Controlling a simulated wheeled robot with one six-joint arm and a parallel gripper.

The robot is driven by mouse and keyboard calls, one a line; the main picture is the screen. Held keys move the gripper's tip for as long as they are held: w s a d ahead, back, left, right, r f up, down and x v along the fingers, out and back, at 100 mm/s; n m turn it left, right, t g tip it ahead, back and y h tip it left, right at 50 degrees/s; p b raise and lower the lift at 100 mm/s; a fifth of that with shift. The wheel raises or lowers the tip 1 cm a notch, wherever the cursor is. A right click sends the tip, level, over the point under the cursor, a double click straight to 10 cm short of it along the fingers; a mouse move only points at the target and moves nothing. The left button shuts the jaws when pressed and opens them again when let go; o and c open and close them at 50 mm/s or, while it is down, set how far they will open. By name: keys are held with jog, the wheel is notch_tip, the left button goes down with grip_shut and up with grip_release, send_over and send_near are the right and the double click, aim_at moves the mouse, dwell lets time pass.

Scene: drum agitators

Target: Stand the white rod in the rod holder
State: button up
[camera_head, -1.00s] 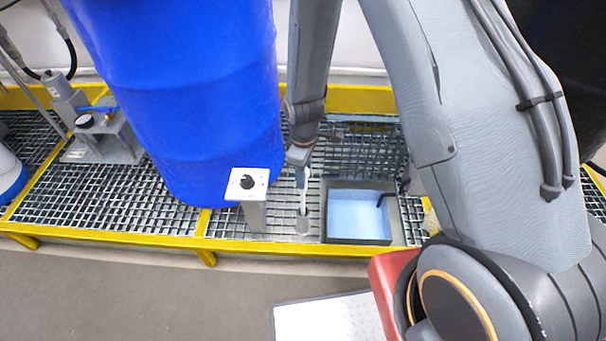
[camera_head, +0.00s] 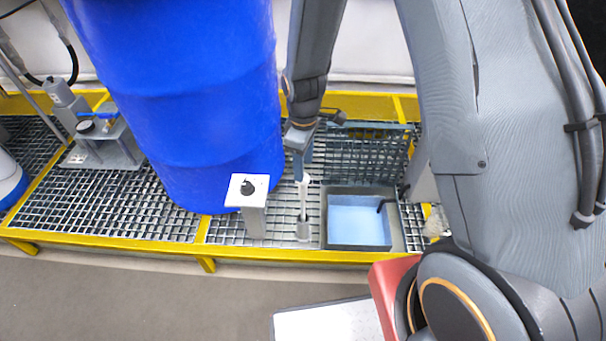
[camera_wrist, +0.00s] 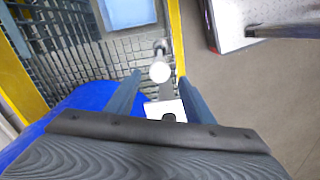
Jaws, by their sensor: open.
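The white rod (camera_head: 303,196) stands upright, its lower end in the small grey rod holder (camera_head: 302,231) on the grating. My gripper (camera_head: 299,168) is open above and just behind the rod's top in the head view. In the wrist view the rod's round white top (camera_wrist: 160,72) shows between the two spread blue-grey fingers of my gripper (camera_wrist: 159,79), with a gap on each side. The holder (camera_wrist: 160,45) shows just past it.
A white-topped post with a black knob (camera_head: 248,190) stands close left of the rod. A large blue drum (camera_head: 185,110) rises behind it. A blue-lined basin (camera_head: 358,220) lies to the right. A yellow rail (camera_head: 280,255) edges the grating.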

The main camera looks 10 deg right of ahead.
jog(key=shift+r, duration=2.15)
jog(key=s+d+r+m, duration=1.4)
jog(key=s+d+r, duration=0.2)
jog(key=s+d, duration=0.1)
jog(key=shift+s+d+m, duration=0.15)
jog(key=shift+s+m, duration=0.15)
jog(key=shift+s, duration=0.1)
jog(key=shift+r, duration=0.1)
jog(key=a+r+n+p, duration=0.2)
jog(key=a+r+p, duration=0.1)
jog(key=a+p, duration=0.3)
jog(key=shift+a+r, duration=0.3)
jog(key=shift+a, duration=0.1)
